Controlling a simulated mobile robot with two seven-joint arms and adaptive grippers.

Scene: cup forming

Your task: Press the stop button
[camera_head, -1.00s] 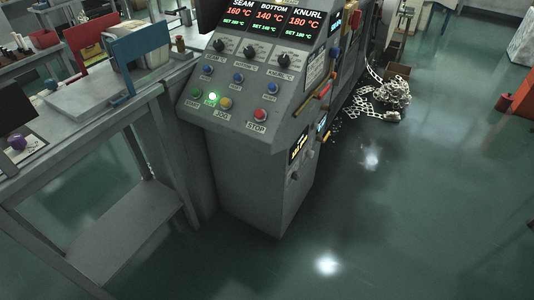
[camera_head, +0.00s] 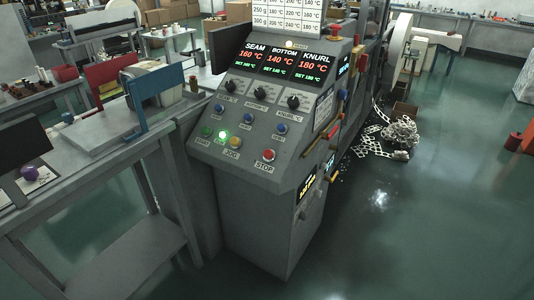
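The red stop button (camera_head: 269,155) is at the lower right of the sloped face of the grey control panel (camera_head: 211,152), above a "STOP" label (camera_head: 264,167). Left of it are a yellow button (camera_head: 235,142) by the "JOG" label, a lit green button (camera_head: 222,136) and a darker green button (camera_head: 207,131). The panel's displays (camera_head: 281,61) read SEAM 160, BOTTOM 140 and KNURL 180 °C. Neither of my grippers shows in the head view. Nothing covers the stop button.
A grey workbench (camera_head: 100,130) with red and blue parts adjoins the panel's left side. A red mushroom-shaped button (camera_head: 336,30) stands on top of the console. A pile of punched scrap strip (camera_head: 400,135) lies on the floor to the right. The floor in front is clear.

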